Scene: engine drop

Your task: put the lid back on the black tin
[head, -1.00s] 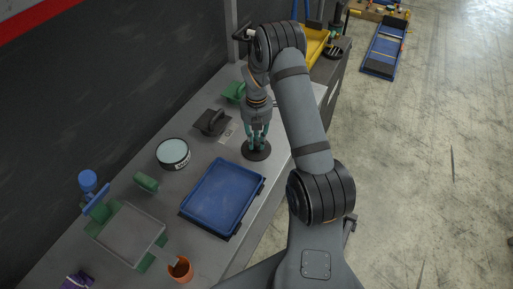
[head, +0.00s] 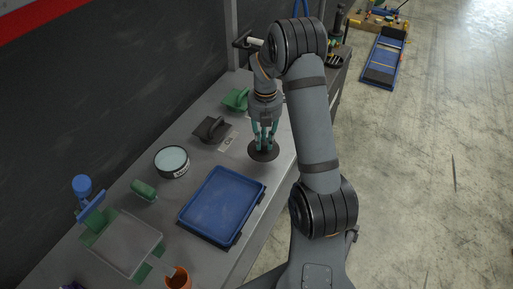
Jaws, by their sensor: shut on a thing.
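The black tin (head: 171,164) stands open on the grey bench, left of my gripper. It is a short round tin with a pale blue-green surface inside its rim and white lettering on its side. My gripper (head: 264,143) points down and is shut on a round, flat black lid (head: 263,153). The grip point on the lid is hidden by the fingers. The lid looks about level, near the bench's right edge and beyond the blue tray. I cannot tell exactly how high it is above the bench.
A blue tray (head: 236,235) lies between the tin and the bench's front edge. Black (head: 211,129) and green (head: 236,99) handled items stand behind the lid. A green block (head: 144,190), a grey plate (head: 128,243) and an orange cup (head: 178,280) are nearer.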

